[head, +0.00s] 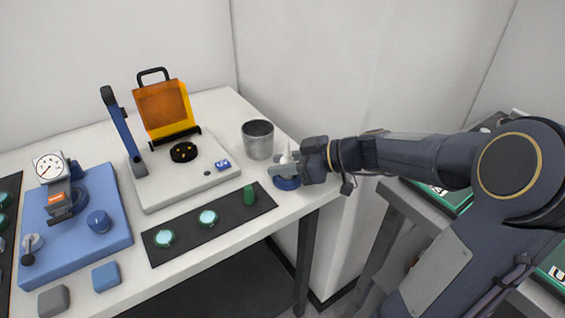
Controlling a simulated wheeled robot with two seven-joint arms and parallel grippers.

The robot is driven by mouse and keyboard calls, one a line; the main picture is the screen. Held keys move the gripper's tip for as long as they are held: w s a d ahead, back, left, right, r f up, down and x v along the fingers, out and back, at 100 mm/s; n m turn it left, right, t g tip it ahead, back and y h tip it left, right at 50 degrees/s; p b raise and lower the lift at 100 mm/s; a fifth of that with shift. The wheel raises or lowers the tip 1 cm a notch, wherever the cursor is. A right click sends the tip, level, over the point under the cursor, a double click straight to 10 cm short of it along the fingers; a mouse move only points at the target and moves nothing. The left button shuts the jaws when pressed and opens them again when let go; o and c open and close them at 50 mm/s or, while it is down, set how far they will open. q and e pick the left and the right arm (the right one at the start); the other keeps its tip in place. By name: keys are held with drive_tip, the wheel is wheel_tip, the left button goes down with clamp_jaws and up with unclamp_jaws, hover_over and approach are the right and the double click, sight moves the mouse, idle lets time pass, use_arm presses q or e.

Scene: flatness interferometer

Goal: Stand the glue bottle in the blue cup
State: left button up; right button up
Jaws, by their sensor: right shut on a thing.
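The blue cup (287,183) stands on the white table near its right edge, just below my right gripper. My right gripper (279,167) comes in from the right and is shut on the white glue bottle (286,156). The bottle's pale tip shows above the fingers and looks roughly upright. The gripper hides the bottle's lower part, so I cannot tell whether its base is inside the cup or above it. My left gripper is not in view.
A grey metal bin (258,145) stands close behind the gripper. The interferometer base (160,200) and a blue plate (105,247) with a dial gauge (49,168) fill the left.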

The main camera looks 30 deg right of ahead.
drive_tip(key=shift+f+b, duration=0.2)
drive_tip(key=shift+b, duration=0.15)
drive_tip(key=o, duration=1)
drive_tip(key=shift+o, duration=0.2)
drive_tip(key=shift+r, duration=0.1)
